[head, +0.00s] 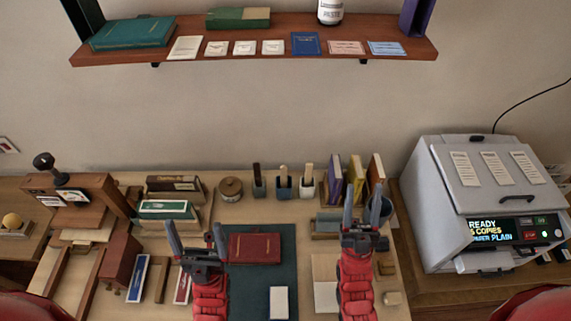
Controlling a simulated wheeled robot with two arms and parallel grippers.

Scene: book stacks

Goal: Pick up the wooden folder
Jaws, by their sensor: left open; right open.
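Three small holders stand at the back of the desk. The left holder (259,189) has a dark upright tool, the middle holder (284,190) a light wooden-looking upright tool (283,171), and the right holder (307,189) a cream upright tool (308,170). The wooden-looking one may be the wooden folder; I cannot tell surely at this size. My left gripper (196,238) is open and empty, left of the red book and in front of the holders. My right gripper (362,206) is open, to the right of the holders, beside the upright books; nothing shows in its jaws.
A red book (254,247) lies on a dark green mat (285,262). Upright books (336,178) and a dark cup (387,207) stand near my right gripper. A grey copier (440,190) stands right; a shelf (250,50) hangs above.

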